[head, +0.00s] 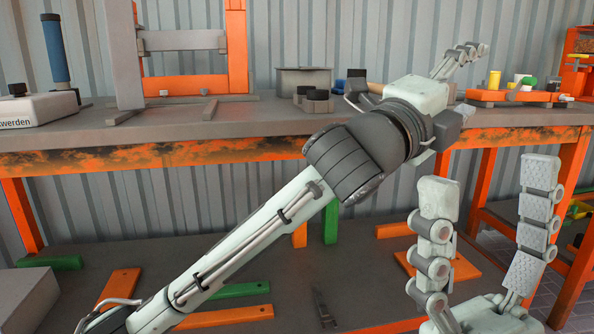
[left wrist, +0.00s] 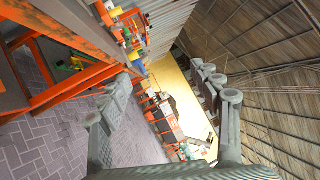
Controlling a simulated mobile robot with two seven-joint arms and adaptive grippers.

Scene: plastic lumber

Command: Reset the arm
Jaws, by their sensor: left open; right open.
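My left arm comes in from the lower left of the head view and reaches across the grey workbench (head: 230,125). My left gripper (head: 470,58) is above the bench's back right part, pointing away to the upper right. In the left wrist view, its two fingers stand apart with nothing between them (left wrist: 165,78). My right gripper (head: 490,180) is at the lower right of the head view, in front of the bench. Its two fingers point up, spread wide and empty. The rest of the right arm is out of view.
An orange and grey frame (head: 190,88) stands on the bench. A white box (head: 38,108) with a blue-handled tool (head: 55,48) is at left. Dark round parts (head: 318,100) lie mid-bench. An orange tray (head: 505,96) with small coloured parts is at right. Orange and green planks (head: 230,290) lie below.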

